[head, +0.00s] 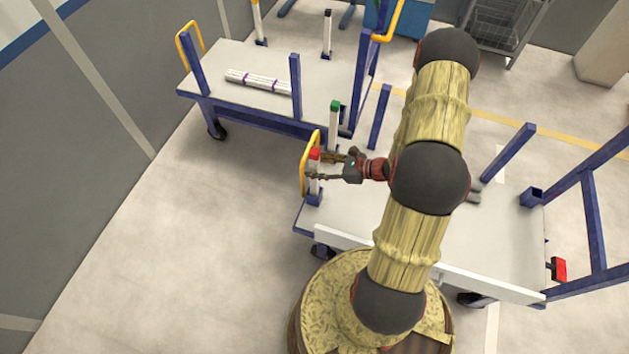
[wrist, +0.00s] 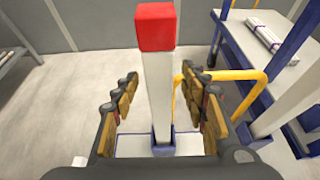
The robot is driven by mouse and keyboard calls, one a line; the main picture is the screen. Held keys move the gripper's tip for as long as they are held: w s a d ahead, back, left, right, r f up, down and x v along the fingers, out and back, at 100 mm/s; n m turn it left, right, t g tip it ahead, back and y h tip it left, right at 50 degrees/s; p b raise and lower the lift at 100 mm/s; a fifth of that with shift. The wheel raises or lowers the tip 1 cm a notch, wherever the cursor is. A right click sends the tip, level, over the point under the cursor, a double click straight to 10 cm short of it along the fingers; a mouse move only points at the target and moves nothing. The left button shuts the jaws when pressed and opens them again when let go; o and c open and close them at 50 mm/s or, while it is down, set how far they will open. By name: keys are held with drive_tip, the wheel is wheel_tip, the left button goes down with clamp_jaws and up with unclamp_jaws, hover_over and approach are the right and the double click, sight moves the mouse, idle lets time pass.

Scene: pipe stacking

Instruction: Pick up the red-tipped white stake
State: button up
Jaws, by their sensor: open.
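The red-tipped white stake (head: 314,171) stands upright at the left corner of the near cart (head: 461,235), its foot in a blue socket. In the wrist view the stake (wrist: 158,85) rises between my two open fingers, with its red tip above them. My gripper (wrist: 163,100) is open, with a finger on each side of the stake and a visible gap on both sides. In the head view my gripper (head: 325,166) reaches in from the right at the stake, just below the red tip.
A yellow handle (wrist: 240,82) stands close behind the right finger. A green-tipped white stake (head: 334,124) stands just beyond. A second cart (head: 230,62) at the upper left carries a bundle of white pipes (head: 258,81). The floor at the left is clear.

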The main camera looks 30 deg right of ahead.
drive_tip(key=shift+w+a+f, duration=0.1)
drive_tip(key=shift+w+a, duration=0.1)
drive_tip(key=shift+w, duration=0.05)
drive_tip(key=shift+c, duration=0.8)
clamp_jaws()
